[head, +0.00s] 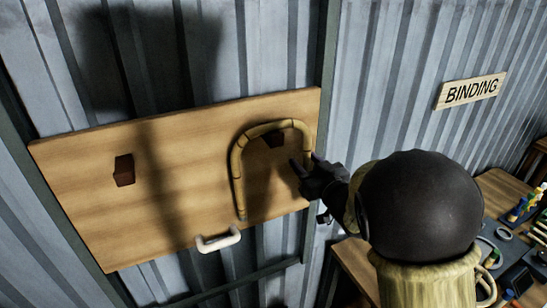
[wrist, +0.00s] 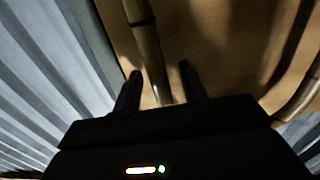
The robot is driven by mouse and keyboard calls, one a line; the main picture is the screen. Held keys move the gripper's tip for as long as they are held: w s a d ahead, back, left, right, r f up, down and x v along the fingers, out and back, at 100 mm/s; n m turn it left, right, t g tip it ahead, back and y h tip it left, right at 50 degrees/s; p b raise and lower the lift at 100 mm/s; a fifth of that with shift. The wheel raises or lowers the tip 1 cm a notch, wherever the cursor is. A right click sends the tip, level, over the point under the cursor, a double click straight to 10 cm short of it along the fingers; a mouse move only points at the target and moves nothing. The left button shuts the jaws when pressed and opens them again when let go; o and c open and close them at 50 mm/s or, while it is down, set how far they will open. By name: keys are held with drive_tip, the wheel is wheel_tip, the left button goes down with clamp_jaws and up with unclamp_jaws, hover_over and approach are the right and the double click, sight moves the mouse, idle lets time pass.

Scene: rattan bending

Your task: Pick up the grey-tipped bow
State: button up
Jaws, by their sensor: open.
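A bent rattan bow (head: 237,165) hangs like an upside-down U over a dark peg (head: 276,141) on the right of a wooden board. Its left leg hangs free; its right leg runs down behind my gripper (head: 301,167). I cannot make out a grey tip on it. In the wrist view one leg of the bow (wrist: 146,45) passes between the two fingers of my open gripper (wrist: 160,75), apart from or only lightly near them. Another curved length of cane (wrist: 297,105) shows at the right.
The wooden board (head: 90,200) is fixed to a corrugated metal wall. A second dark peg (head: 124,170) on its left is empty. A white handle-like piece (head: 218,240) sits at the board's lower edge.

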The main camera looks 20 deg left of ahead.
idle(0.5)
clamp_jaws()
drive_tip(key=shift+r, duration=0.1)
wheel_tip(320, 180, up, 28)
drive_tip(key=shift+p, duration=0.35)
idle(0.5)
